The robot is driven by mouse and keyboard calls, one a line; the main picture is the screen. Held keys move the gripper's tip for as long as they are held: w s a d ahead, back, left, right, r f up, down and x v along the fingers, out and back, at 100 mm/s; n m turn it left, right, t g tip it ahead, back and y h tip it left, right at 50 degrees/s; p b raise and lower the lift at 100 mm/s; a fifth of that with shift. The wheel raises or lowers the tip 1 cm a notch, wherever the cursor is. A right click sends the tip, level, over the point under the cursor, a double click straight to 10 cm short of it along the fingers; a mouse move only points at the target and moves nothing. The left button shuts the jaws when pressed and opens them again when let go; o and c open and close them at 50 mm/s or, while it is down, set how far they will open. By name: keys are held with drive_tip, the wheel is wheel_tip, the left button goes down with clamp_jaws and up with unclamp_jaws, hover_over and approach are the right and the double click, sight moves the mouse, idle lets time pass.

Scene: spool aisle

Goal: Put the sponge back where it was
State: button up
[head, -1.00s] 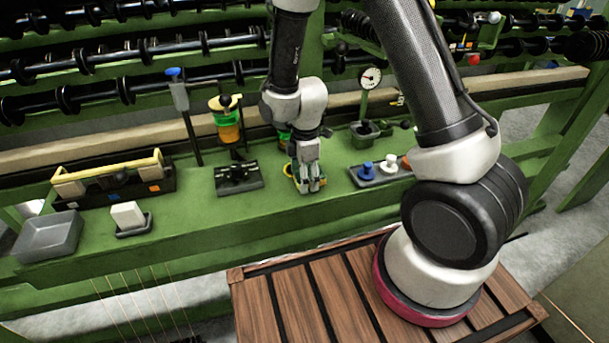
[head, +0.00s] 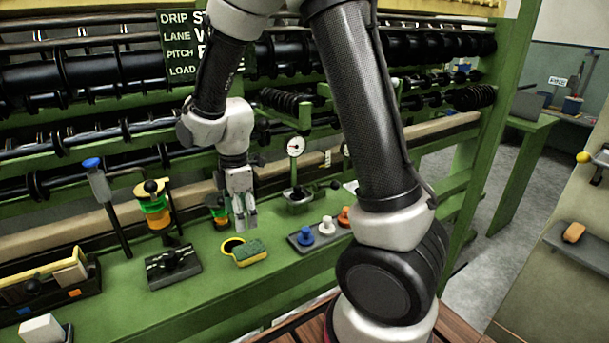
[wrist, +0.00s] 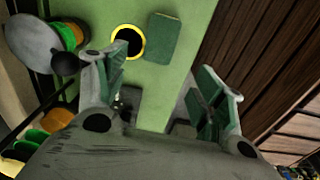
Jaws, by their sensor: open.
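The sponge (head: 250,253), green on top with a yellow side, lies on the green ledge right beside a yellow-rimmed round hole (head: 232,244). In the wrist view the sponge (wrist: 162,39) shows its green face next to the yellow ring (wrist: 142,45), beyond my fingers. My gripper (head: 245,222) is above and just behind the sponge, fingers pointing down. In the wrist view the fingers (wrist: 165,88) are spread apart with nothing between them. The sponge is clear of the fingers.
A rack with blue, white and orange knobs (head: 320,237) stands right of the sponge, a dial gauge (head: 296,147) behind it. A wooden rail (head: 110,214) and spool rows run behind.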

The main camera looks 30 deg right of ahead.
drive_tip(key=s+d+r+m+t, duration=0.1)
drive_tip(key=s+d+r+m, duration=0.3)
drive_tip(key=r, duration=0.3)
drive_tip(key=s+d+r+m+t, duration=0.1)
drive_tip(key=s+d+r+m, duration=0.3)
drive_tip(key=r, duration=0.3)
drive_tip(key=s+d+r+m+t, duration=0.2)
drive_tip(key=s+d+r+m, duration=0.4)
drive_tip(key=s, duration=0.5)
drive_tip(key=d+m, duration=0.2)
drive_tip(key=m, duration=0.1)
drive_tip(key=shift+m, duration=0.3)
drive_tip(key=shift+c, duration=0.4)
